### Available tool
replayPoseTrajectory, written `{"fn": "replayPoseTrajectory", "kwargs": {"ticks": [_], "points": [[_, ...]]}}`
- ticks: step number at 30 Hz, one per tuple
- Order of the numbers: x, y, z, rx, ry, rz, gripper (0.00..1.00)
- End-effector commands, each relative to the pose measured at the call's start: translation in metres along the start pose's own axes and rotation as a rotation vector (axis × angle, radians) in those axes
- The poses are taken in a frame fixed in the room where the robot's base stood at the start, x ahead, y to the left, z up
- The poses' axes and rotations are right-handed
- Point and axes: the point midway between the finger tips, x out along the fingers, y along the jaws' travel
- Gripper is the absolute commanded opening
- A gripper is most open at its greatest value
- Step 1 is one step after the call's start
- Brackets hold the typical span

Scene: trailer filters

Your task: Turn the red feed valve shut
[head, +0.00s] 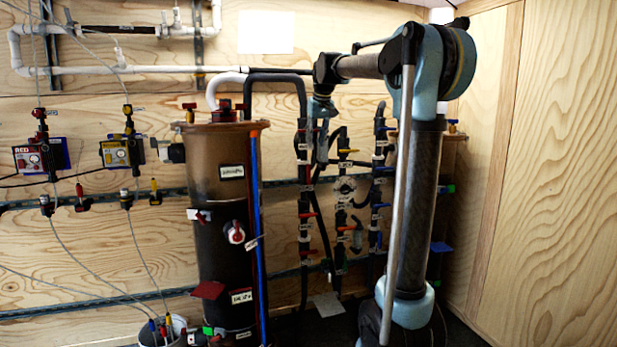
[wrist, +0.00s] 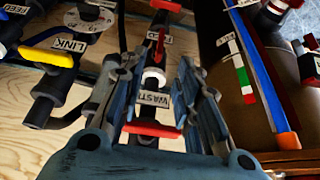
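In the wrist view my gripper (wrist: 157,75) is open, its two fingers on either side of a dark pipe column with red valve handles. A red handle (wrist: 152,130) lies crosswise between the fingers, close to the palm, near a label reading WASTE. A narrow red handle (wrist: 160,42) and another red handle (wrist: 165,5) are farther up. Which red handle is the feed valve cannot be told; a label beside the narrow one is partly hidden. In the head view my gripper (head: 321,150) points down beside the column with red handles (head: 304,215).
A tall brown filter tank (head: 222,180) with a blue tube stands left of the column. Neighbouring pipe columns carry yellow and blue handles, including a yellow handle (wrist: 46,56) beside the left finger. Wooden walls close in the back and right.

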Motion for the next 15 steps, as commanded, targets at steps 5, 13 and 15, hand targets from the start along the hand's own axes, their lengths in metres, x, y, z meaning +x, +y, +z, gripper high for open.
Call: {"fn": "replayPoseTrajectory", "kwargs": {"ticks": [5, 13, 15], "points": [[0.002, -0.003, -0.014, -0.007, 0.006, -0.003, 0.30], [0.033, -0.003, -0.015, -0.007, 0.006, -0.003, 0.30], [0.045, -0.003, -0.015, -0.007, 0.006, -0.003, 0.30]]}}
